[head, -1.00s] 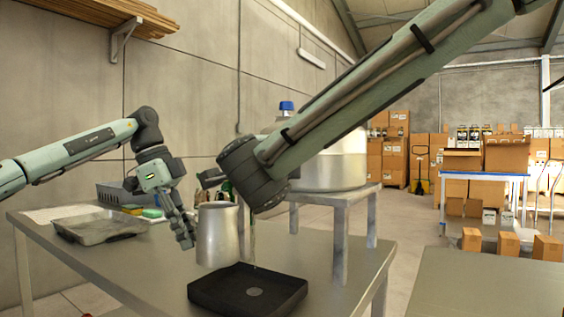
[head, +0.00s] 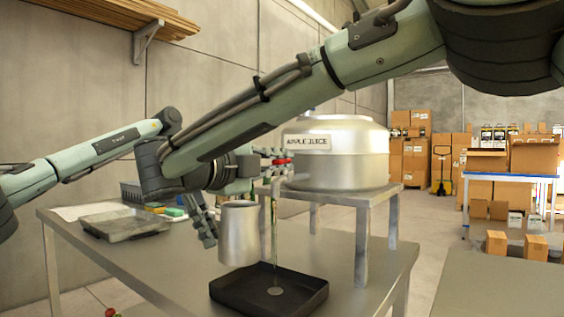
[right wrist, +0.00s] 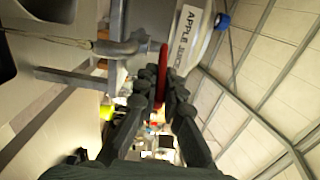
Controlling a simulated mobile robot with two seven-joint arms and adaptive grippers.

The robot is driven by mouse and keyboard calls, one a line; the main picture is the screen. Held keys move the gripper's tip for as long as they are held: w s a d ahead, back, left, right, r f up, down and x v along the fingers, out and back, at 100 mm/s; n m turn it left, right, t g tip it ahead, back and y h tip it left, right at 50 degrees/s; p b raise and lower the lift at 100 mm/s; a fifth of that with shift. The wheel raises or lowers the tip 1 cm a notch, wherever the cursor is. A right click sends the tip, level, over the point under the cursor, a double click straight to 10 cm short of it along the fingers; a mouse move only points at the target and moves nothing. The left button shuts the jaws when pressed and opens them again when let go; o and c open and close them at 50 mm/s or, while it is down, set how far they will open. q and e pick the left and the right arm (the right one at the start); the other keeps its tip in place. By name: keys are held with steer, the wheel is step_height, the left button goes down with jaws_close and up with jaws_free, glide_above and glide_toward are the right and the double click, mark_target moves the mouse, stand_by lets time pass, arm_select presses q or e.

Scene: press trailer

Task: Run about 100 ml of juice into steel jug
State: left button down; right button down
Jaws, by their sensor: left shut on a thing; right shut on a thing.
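The steel jug (head: 238,236) is near upright above the table, by the far left edge of the black tray (head: 225,292). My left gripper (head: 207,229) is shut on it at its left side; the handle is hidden. The juice tank (head: 345,165), labelled "APPLE JUICE", stands on a metal stand. My right gripper (head: 262,163) is shut on the red tap lever (head: 282,162). The right wrist view shows the red lever (right wrist: 162,75) between the fingers, beside the metal tap (right wrist: 122,48). The jug's inside is hidden.
The stand (head: 362,240) is close to the right of the jug. A shallow grey tray (head: 125,225) and a dark basket (head: 132,192) are at the table's left. My right forearm crosses the head view. Table space left of the black tray is clear.

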steer(key=shift+r, duration=0.2)
steer(key=c, duration=1.6)
jaws_free()
steer(key=shift+w+f, duration=0.1)
steer(key=shift+f, duration=0.05)
steer(key=shift+c, duration=0.2)
steer(key=v, duration=1.2)
